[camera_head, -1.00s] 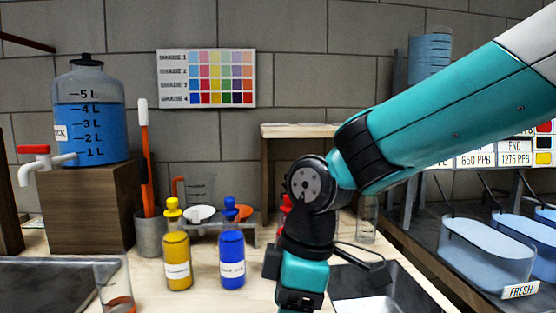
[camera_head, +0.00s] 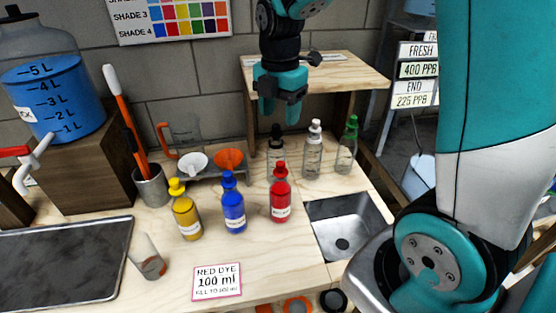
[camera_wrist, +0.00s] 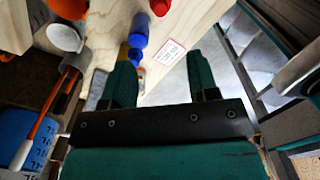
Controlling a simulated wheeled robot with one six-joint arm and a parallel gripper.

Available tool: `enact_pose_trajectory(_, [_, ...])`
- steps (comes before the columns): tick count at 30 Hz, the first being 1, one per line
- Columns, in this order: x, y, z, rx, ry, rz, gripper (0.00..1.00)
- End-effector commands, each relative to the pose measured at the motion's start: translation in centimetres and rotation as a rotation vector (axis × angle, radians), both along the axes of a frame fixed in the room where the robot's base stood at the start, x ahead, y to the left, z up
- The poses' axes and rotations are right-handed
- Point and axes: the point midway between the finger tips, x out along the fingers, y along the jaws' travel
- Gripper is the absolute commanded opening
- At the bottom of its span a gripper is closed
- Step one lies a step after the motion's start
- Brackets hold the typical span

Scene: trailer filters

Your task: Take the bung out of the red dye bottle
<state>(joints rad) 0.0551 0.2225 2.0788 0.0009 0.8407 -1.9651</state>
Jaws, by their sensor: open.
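The red dye bottle (camera_head: 281,199) stands upright on the wooden bench, to the right of the blue bottle. Its red bung (camera_head: 280,169) is seated in its neck. My gripper (camera_head: 280,108) is open and empty, pointing down above and behind the bottles, well clear of the red one. In the wrist view my gripper (camera_wrist: 161,100) shows two green fingers apart, with nothing between them but the bench and floor. A red bottle top (camera_wrist: 160,7) shows at the upper edge of the wrist view, beside a blue bottle (camera_wrist: 139,30).
A yellow bottle (camera_head: 186,216) and a blue bottle (camera_head: 233,208) stand left of the red one. Clear bottles (camera_head: 313,155) stand behind it. A sink (camera_head: 343,243) lies right. A "RED DYE 100 ml" card (camera_head: 217,281) lies in front, with bare bench around it.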

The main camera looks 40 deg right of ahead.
Motion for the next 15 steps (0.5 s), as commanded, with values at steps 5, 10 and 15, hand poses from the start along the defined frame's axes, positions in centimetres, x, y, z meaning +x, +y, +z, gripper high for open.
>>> enact_pose_trajectory(5, [-0.1,0.0,-4.2,0.001,0.008,-0.001,0.54])
enact_pose_trajectory(10, [-0.1,0.1,-7.7,0.001,0.006,0.000,0.54])
enact_pose_trajectory(15, [0.0,0.2,-9.6,0.000,0.002,0.002,0.54])
